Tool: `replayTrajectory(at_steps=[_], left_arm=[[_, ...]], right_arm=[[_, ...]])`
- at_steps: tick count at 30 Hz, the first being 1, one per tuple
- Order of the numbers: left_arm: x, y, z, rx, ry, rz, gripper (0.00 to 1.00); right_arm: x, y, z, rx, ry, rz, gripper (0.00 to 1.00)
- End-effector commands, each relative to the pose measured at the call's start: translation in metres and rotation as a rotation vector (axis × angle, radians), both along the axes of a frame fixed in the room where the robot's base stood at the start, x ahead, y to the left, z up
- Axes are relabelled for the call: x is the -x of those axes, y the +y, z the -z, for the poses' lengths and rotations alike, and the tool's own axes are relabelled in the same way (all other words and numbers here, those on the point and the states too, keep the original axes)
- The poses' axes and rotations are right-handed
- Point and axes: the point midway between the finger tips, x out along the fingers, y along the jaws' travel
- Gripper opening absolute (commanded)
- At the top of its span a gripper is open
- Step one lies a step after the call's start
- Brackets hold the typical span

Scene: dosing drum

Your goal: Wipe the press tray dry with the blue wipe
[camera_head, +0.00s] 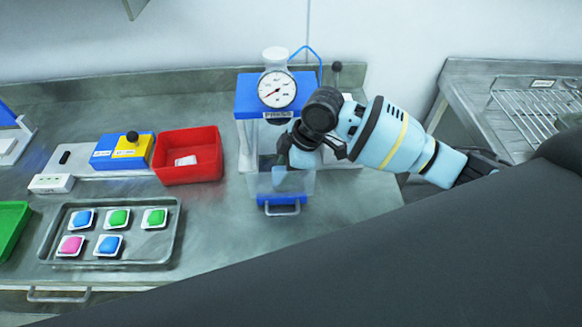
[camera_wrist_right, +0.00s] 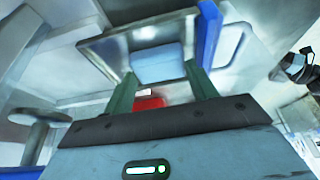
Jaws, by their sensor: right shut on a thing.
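The press (camera_head: 262,92) has a blue top and a round gauge, and stands at the back middle of the bench. Its tray (camera_head: 293,185), clear-walled with a blue handled front, sits at the bottom of the press. My right gripper (camera_head: 284,158) reaches in from the right, pointing down at the press front above the tray. In the wrist view my right gripper (camera_wrist_right: 160,86) is shut on the light blue wipe (camera_wrist_right: 158,62), which spans between its fingers. A small part of the wipe (camera_head: 279,176) shows below the gripper. Whether it touches the tray floor I cannot tell. My left gripper is not in view.
A red bin (camera_head: 188,171) stands left of the press, beside a blue and yellow device (camera_head: 122,152). A metal tray (camera_head: 60,232) with several coloured pieces lies front left. A green container (camera_head: 12,228) is at the left edge. A wire rack (camera_head: 538,108) is at right.

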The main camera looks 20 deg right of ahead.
Motion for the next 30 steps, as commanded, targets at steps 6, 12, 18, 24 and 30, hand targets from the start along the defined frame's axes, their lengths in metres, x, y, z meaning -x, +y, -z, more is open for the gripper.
replayTrajectory(at_steps=[6, 12, 18, 24, 30], left_arm=[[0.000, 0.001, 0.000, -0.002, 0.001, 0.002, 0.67], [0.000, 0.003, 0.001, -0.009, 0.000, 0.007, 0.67], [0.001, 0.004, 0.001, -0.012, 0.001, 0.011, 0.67], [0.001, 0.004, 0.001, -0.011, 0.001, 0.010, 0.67], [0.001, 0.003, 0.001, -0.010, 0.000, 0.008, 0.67]], right_arm=[[-0.003, 0.012, 0.001, 0.000, 0.001, -0.002, 0.32], [-0.006, 0.021, 0.001, -0.001, 0.002, -0.001, 0.32], [-0.006, 0.024, 0.001, 0.000, 0.000, 0.000, 0.32], [-0.006, 0.021, 0.001, 0.001, 0.002, 0.001, 0.32], [-0.003, 0.010, 0.002, 0.001, 0.003, 0.000, 0.32]])
